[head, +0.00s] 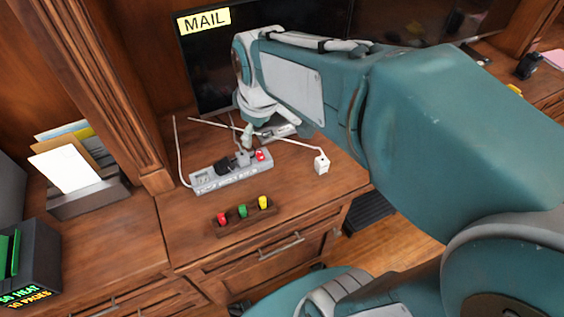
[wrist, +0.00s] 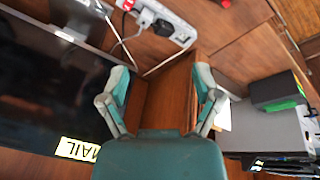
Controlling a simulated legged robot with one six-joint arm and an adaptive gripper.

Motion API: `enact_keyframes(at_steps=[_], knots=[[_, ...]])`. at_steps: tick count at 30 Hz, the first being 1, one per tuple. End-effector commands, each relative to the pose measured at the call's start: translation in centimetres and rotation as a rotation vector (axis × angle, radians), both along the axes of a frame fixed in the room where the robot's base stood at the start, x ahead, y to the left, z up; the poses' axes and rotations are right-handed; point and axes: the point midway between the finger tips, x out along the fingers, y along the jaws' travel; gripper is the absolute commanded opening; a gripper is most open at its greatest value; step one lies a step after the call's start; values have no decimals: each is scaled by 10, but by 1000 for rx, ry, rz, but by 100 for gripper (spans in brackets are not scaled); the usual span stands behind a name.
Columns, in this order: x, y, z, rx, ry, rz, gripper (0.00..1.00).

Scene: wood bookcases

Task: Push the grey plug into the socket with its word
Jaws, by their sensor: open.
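A grey plug (head: 243,157) stands at the power strip (head: 203,184) on the desk, between a black plug (head: 224,166) and a red piece (head: 260,155). I cannot tell how deep it sits. In the wrist view, the strip (wrist: 181,39) is at the top, with the black plug (wrist: 162,27) and a pale grey plug (wrist: 146,16). Lettering on the strip is too small to read. My gripper (head: 271,132) is behind the strip near the screen, partly hidden by my arm. In the wrist view, my gripper (wrist: 166,72) is open and empty, its fingers wide apart.
A screen (head: 205,70) with a yellow MAIL label (head: 204,20) stands behind. A white plug (head: 321,163) lies right of the strip. A wooden holder (head: 232,228) with red, green and yellow pegs is in front. White cables cross the desk. A paper tray (head: 90,202) stands left.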

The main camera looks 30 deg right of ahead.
Motion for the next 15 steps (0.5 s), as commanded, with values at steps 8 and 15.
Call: enact_keyframes(at_steps=[8,15], knots=[[-71,0,16,125,-120,-342,82],[-112,0,13,227,-186,-560,82]])
